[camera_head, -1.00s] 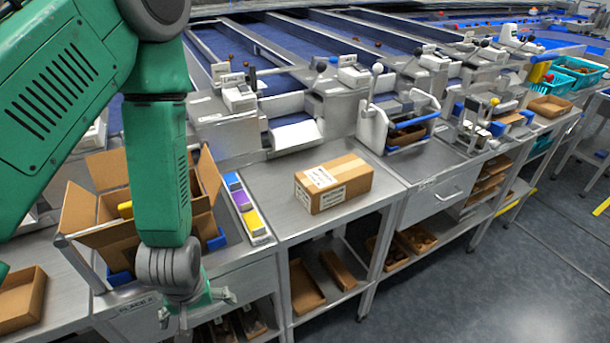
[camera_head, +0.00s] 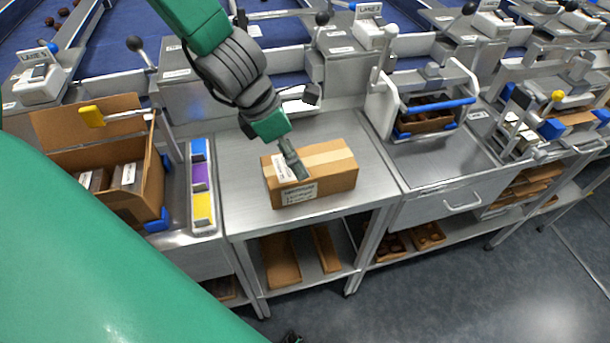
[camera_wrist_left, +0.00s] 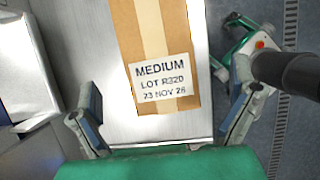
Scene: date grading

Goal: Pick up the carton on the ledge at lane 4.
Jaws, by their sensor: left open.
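The closed brown carton (camera_head: 330,172) with pale tape and white labels lies on a steel ledge (camera_head: 250,205). My left gripper (camera_head: 293,160) is at the carton's left part in the head view, where its far finger is hidden. In the left wrist view, the carton (camera_wrist_left: 125,30) shows its top label, "MEDIUM LOT R320 23 NOV 26". There my left gripper (camera_wrist_left: 165,85) is open, with fingers either side of the carton's line and gaps to both.
An open box (camera_head: 150,180) with packs inside and a strip of blue, purple and yellow blocks (camera_head: 202,190) stand left of the carton. A blue-handled frame (camera_head: 435,105) stands right. Trays (camera_head: 282,262) lie on the shelf below. Bare ledge lies around the carton.

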